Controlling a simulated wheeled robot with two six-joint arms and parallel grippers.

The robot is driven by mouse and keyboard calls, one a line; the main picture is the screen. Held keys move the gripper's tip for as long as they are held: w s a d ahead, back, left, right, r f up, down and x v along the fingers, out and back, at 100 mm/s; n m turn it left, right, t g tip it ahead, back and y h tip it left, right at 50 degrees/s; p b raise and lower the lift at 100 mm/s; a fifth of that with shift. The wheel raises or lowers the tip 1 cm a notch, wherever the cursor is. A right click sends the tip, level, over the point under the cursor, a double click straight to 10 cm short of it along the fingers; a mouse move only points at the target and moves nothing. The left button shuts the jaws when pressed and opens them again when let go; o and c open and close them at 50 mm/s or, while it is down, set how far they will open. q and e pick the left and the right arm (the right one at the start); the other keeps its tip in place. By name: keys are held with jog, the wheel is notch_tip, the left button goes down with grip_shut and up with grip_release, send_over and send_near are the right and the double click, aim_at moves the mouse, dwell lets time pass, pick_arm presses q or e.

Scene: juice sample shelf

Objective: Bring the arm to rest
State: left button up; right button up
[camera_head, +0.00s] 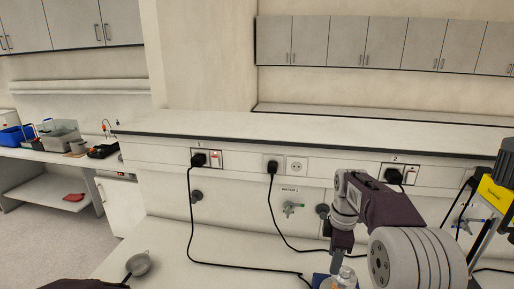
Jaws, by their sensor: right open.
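My right arm (400,215) comes in from the lower right, with a dark link and a grey round joint. My right gripper (339,258) points down at the lower middle right, open. A small clear jar or bottle with an orange-tinted part (344,278) shows just below the gripper at the bottom edge. I cannot tell whether the fingers touch it, and its lower part is cut off.
A small grey round item with a handle (138,264) lies on the white bench (215,262). Black cables hang from wall sockets (207,159) across the bench. A yellow and black device (494,193) stands at right. The bench's middle left is mostly clear.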

pick_arm(q)
notch_tip(320, 180, down, 6)
jog(key=b, duration=0.4)
jog(key=shift+a, duration=0.1)
pick_arm(e)
jog(key=s+a+f+m, duration=0.3)
jog(key=s+f+m, duration=0.4)
jog(key=s+f, duration=0.1)
jog(key=s+a+f+m+t, duration=0.1)
jog(key=s+a+f+m, duration=0.2)
jog(key=s+f+m, duration=0.5)
jog(key=shift+s+a+f, duration=0.25)
jog(key=shift+s+f, duration=0.5)
jog(key=shift+s, duration=0.25)
pick_arm(q)
jog(key=shift+s, duration=0.15)
pick_arm(e)
jog(key=shift+s+d, duration=0.1)
